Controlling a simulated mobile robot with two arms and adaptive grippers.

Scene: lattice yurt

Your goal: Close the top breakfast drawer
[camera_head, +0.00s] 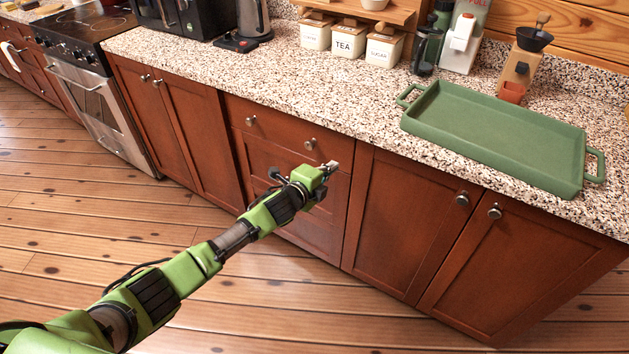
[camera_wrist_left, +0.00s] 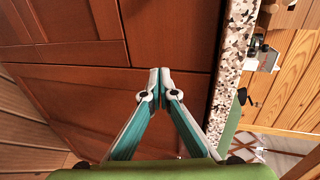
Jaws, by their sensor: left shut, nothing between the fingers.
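The top breakfast drawer (camera_head: 280,130) is a wide red-brown front with two round metal knobs, just under the speckled counter edge. It looks flush or nearly flush with the cabinet fronts beside it. My left gripper (camera_head: 331,167) is shut and empty at the right end of the drawer front, below the right knob. In the left wrist view my fingertips (camera_wrist_left: 160,71) are together in front of red-brown panels (camera_wrist_left: 167,32), near a seam. I cannot tell whether they touch the wood. My right gripper is not in view.
A speckled counter (camera_head: 290,82) runs above the cabinets. A green tray (camera_head: 480,150) lies on it at the right. Labelled canisters (camera_head: 348,40) stand at the back. An oven (camera_head: 97,100) is at the left. The wooden floor (camera_head: 90,215) in front is clear.

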